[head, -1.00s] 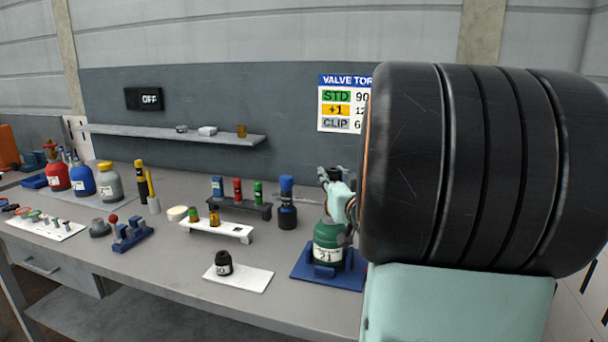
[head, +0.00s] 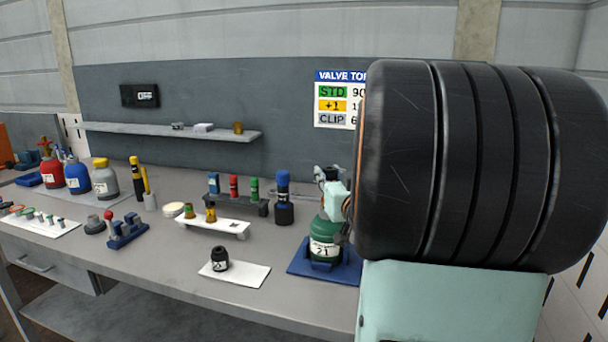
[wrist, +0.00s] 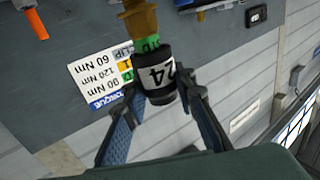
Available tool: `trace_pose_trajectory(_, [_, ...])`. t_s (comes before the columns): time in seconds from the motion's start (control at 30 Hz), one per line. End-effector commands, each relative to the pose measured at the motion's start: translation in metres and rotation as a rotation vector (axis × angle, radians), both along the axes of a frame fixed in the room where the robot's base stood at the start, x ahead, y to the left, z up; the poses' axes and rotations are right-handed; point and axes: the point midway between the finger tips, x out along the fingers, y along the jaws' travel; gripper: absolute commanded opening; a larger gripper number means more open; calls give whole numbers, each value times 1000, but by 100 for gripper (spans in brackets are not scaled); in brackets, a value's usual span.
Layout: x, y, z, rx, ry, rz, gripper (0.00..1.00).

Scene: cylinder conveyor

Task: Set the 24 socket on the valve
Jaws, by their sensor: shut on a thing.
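My gripper (wrist: 160,94) is shut on a black socket (wrist: 157,76) marked 24, which reads upside down in the wrist view. A green band shows at the socket's end, and a brass-coloured part (wrist: 140,20) lies in line beyond it. I cannot tell whether the brass part is the valve or whether it touches. In the head view, my gripper (head: 331,184) is at the top of a green cylinder (head: 322,245) labelled 21, upright in a blue cradle (head: 302,262). My arm hides the cylinder's right side, and the valve is not clear.
A small black item (head: 220,258) stands on a white mat (head: 250,275) left of the cradle. A white rack (head: 232,226) and dark rack (head: 252,207) hold small coloured parts. The front bench between the mat and blue stand (head: 128,232) is clear.

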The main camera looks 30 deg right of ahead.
Motion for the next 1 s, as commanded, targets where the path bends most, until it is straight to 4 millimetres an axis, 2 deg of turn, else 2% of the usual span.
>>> trace_pose_trajectory(1.0, [0,0,-26,0,-1,0,0])
